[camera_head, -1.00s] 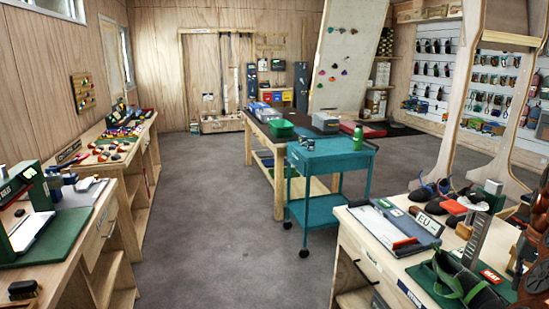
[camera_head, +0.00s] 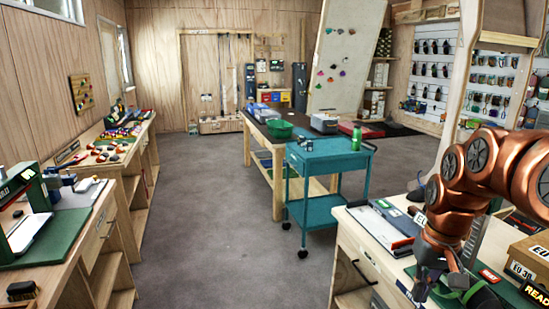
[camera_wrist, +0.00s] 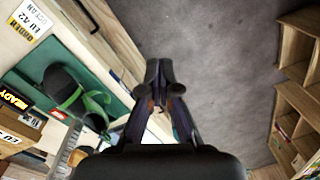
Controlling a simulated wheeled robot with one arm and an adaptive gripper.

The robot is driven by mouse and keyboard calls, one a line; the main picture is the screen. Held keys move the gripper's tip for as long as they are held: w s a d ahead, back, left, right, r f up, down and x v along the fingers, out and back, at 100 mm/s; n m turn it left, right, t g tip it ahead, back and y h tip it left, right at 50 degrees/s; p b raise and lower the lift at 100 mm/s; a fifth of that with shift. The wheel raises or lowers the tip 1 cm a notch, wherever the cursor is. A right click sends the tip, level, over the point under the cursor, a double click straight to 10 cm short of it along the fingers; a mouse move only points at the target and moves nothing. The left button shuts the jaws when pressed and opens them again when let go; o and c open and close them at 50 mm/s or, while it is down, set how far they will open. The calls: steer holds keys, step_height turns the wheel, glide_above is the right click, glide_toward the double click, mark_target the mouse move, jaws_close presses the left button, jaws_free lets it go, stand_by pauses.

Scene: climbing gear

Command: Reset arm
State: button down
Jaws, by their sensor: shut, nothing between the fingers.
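My copper-coloured arm reaches in from the right of the head view and bends down over the front right bench. My gripper (camera_head: 422,291) hangs low there, pointing down near the bench's front edge. In the wrist view my gripper (camera_wrist: 159,72) has its two dark fingertips together, with nothing between them. Beyond the fingertips lie the bench edge and grey floor. In the head view my arm hides part of the bench top.
The front right bench (camera_head: 341,229) holds a green mat, a black-and-green shoe (camera_wrist: 75,92) and a cardboard box (camera_head: 530,262). A teal cart (camera_head: 330,160) with a green bottle (camera_head: 357,138) stands behind. Workbenches line the left. The grey floor (camera_head: 215,215) between is clear.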

steer(key=s+a+f, duration=0.2)
steer(key=s+a, duration=0.1)
steer(key=s, duration=0.5)
steer(key=s+a+f+n+g, duration=0.1)
steer(key=s+a+f, duration=0.1)
steer(key=s+a, duration=0.2)
steer(key=s+a+f, duration=0.3)
steer(key=s+a, duration=0.1)
steer(key=s, duration=0.7)
steer(key=shift+s+n+g+h, duration=0.3)
steer(key=shift+h, duration=0.1)
steer(key=shift+a+f, duration=0.1)
steer(key=shift+a, duration=0.05)
